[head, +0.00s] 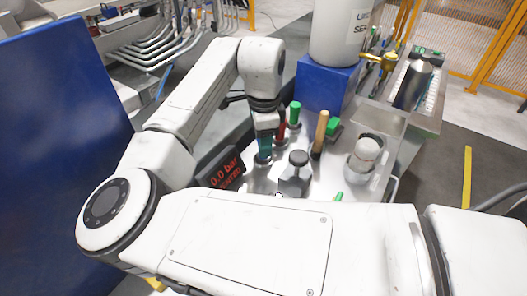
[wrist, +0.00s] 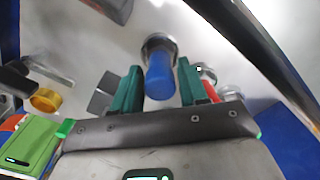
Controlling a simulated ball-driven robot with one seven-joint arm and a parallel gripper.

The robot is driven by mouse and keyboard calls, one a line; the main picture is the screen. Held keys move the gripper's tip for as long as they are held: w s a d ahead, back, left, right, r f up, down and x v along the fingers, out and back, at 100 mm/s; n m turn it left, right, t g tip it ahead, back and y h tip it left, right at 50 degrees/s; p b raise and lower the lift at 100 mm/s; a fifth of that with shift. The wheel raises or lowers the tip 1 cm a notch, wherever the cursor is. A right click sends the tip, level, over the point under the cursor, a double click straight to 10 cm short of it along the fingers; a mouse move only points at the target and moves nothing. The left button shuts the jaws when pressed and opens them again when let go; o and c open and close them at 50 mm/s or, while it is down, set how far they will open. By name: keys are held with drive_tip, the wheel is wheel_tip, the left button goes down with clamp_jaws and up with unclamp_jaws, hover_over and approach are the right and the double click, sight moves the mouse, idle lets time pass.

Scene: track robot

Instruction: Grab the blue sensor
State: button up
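The blue sensor (wrist: 160,77) is a short blue cylinder in a round metal socket on the pale work surface. In the wrist view it stands between the two green fingers of my gripper (wrist: 158,68). The fingers are apart, one on each side of it, with narrow gaps that suggest they are not closed on it. In the head view my gripper (head: 265,138) points down at the left part of the metal top, and the fingers largely hide the sensor there.
Close to the gripper stand a red-handled tool (head: 281,132), a green-topped one (head: 295,112) and a wooden handle (head: 320,132). A dark display (head: 221,170) reads 0.0 bar. A blue block (head: 326,83) bearing a white container (head: 338,30) stands behind.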

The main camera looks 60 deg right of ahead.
clamp_jaws()
idle(0.3)
